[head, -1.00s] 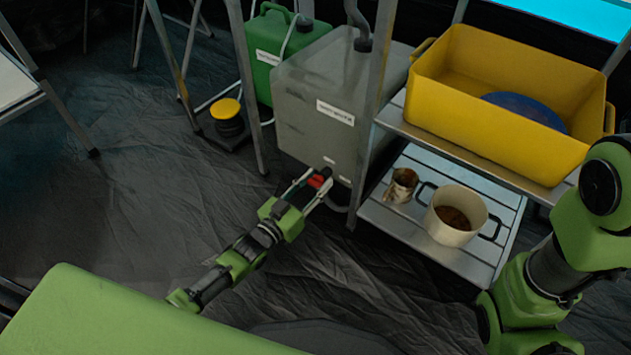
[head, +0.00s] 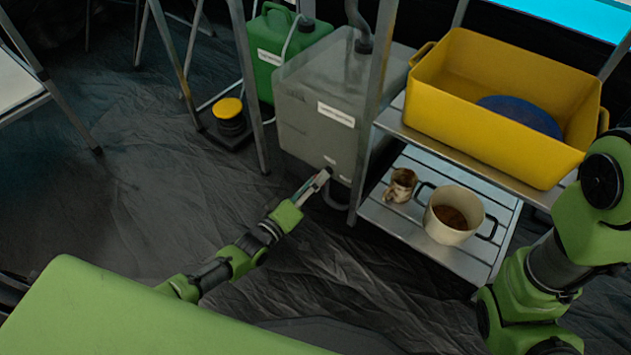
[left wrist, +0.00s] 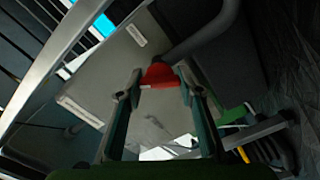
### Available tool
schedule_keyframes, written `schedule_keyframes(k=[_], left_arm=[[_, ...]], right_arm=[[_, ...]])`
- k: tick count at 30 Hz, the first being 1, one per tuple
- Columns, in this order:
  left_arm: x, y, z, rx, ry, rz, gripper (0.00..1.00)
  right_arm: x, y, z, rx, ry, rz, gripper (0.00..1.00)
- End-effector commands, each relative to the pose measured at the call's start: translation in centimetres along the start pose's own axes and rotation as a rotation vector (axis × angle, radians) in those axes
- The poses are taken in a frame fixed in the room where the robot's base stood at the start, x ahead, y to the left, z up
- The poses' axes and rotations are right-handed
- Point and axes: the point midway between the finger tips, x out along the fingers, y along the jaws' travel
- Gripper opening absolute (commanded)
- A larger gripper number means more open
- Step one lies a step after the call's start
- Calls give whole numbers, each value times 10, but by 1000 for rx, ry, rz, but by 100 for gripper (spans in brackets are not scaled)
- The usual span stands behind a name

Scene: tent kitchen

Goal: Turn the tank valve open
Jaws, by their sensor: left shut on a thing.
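The grey tank (head: 318,105) stands on the floor left of the shelf, with a white label on its front. Its red valve handle (left wrist: 158,76) shows in the left wrist view, low on the tank beside a grey pipe. My left gripper (head: 318,180) reaches the tank's lower front and is shut on the handle, whose red part lies between the fingertips (left wrist: 158,88). In the head view the fingers hide most of the handle. My right arm (head: 575,225) shows at the right edge; its gripper is out of view.
A yellow basin (head: 490,140) with a blue plate stands on the upper shelf. A white pot (head: 447,232) and a small mug (head: 400,185) stand on the lower shelf. A green canister (head: 272,55) and a yellow-topped foot pump (head: 228,112) are at the left.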

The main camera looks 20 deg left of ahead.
Motion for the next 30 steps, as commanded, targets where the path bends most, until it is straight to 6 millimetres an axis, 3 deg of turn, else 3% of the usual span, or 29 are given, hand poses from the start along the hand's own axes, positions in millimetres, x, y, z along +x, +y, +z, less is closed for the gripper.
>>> schedule_keyframes(k=[15,30], left_arm=[[0,-3,1,-431,-1,0,12],[0,-4,1,-594,0,-2,12]], right_arm=[[-9,-2,-3,0,-1,0,54],[-12,-3,-4,1,-1,0,54]])
